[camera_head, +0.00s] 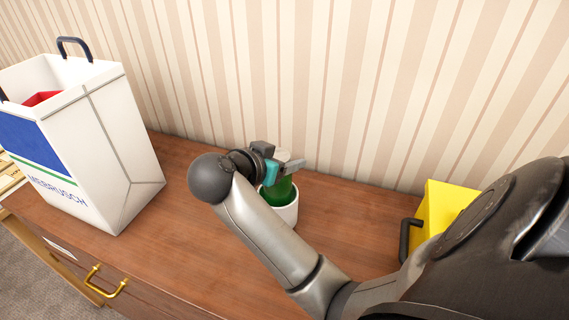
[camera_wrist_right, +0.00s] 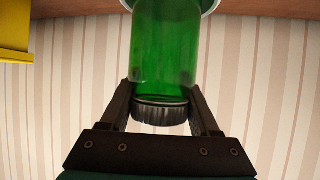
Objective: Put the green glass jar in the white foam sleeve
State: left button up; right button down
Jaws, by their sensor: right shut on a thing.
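The green glass jar (camera_head: 279,190) is upright, its lower part hidden by the rim of the white foam sleeve (camera_head: 288,214) on the wooden top. My right gripper (camera_head: 280,168) is at the jar's upper end. In the right wrist view the fingers (camera_wrist_right: 161,92) are shut on the green jar (camera_wrist_right: 165,45) near its dark ribbed lid. The far end of the jar meets the sleeve's pale rim (camera_wrist_right: 210,5) at the top of that view. How deep the jar sits is hidden. My left gripper is not in view.
A tall white bag (camera_head: 105,150) with dark handles and a red thing (camera_head: 42,98) inside stands at the left. A yellow box (camera_head: 442,208) with a black handle stands at the right. The striped wall is close behind. The wooden top (camera_head: 190,225) is clear between bag and sleeve.

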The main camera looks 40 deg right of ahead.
notch_tip(320, 180, down, 2)
jog(key=shift+f, duration=0.15)
jog(key=shift+f, duration=0.5)
jog(key=shift+c, duration=0.6)
grip_release()
jog(key=shift+r, duration=0.25)
jog(key=p+v, duration=0.2)
jog(key=v, duration=1)
jog(key=shift+r+p, duration=0.3)
jog(key=shift+r, duration=0.1)
